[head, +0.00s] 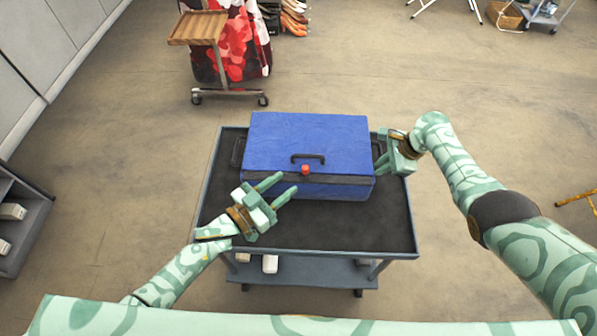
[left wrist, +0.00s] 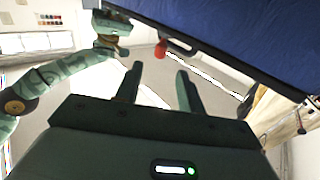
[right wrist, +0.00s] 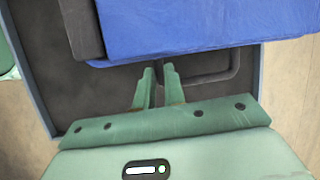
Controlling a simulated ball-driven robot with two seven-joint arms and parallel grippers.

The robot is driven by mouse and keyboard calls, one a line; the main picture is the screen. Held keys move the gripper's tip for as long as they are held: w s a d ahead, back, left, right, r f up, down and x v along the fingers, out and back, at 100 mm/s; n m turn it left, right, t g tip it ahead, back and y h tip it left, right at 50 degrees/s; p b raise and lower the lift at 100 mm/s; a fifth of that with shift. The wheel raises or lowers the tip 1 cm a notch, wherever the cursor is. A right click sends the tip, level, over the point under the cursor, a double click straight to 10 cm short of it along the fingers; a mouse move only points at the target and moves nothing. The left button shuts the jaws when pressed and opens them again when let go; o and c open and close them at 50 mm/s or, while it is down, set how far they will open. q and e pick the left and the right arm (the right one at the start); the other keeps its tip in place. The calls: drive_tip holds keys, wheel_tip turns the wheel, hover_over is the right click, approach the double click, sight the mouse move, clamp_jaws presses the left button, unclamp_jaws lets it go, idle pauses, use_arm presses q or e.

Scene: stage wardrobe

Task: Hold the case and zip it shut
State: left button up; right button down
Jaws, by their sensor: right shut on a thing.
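The blue case (head: 310,140) lies on the dark-topped cart with its lid down. A dark band (head: 340,179) runs along its front edge, and a red zip pull (head: 305,170) sits on it below the black front handle (head: 309,157). My left gripper (head: 287,183) is open and empty in front of the case, just short of the pull. The pull shows beyond its fingertips in the left wrist view (left wrist: 161,52). My right gripper (right wrist: 156,82) is shut on the dark side handle (right wrist: 215,78) at the case's right end. I cannot tell how far the zip is closed.
The cart's tray (head: 330,228) has a raised rim and bare room in front of the case. A rolling stand (head: 200,35) with red patterned cloth is behind, at the left. A dark shelf (head: 20,220) is at the far left. Open floor surrounds the cart.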

sight(303, 170)
use_arm(q)
drive_tip(key=x, duration=0.6)
drive_tip(key=shift+f, duration=0.1)
clamp_jaws()
drive_tip(key=shift+d, duration=2.3)
unclamp_jaws()
